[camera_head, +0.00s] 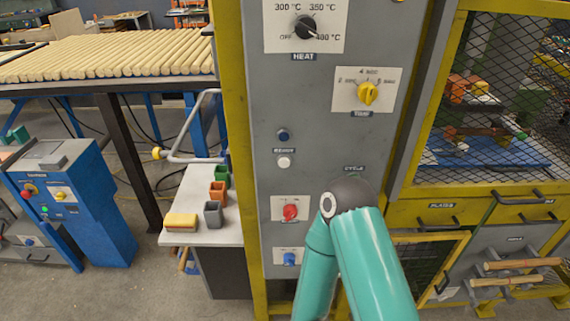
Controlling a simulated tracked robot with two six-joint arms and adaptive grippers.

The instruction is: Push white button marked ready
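The white button (284,161) is a small round knob on the grey control panel (300,100), near its left side. A small dark label (284,150) sits just above it; its lettering is too blurred to read surely. A dark blue button (284,135) is above the label. One of my arms, teal with a dark joint, rises from the bottom in front of the panel, to the right of and below the white button. It hides part of the panel's lower right. Neither of my grippers is in view. Nothing visible touches the white button.
The panel also has a black heat dial (305,27), a yellow knob (367,93), a red knob (290,212) and a blue knob (290,259). A mesh-fronted cabinet (490,100) is at right. A small table (203,180) with coloured blocks stands left.

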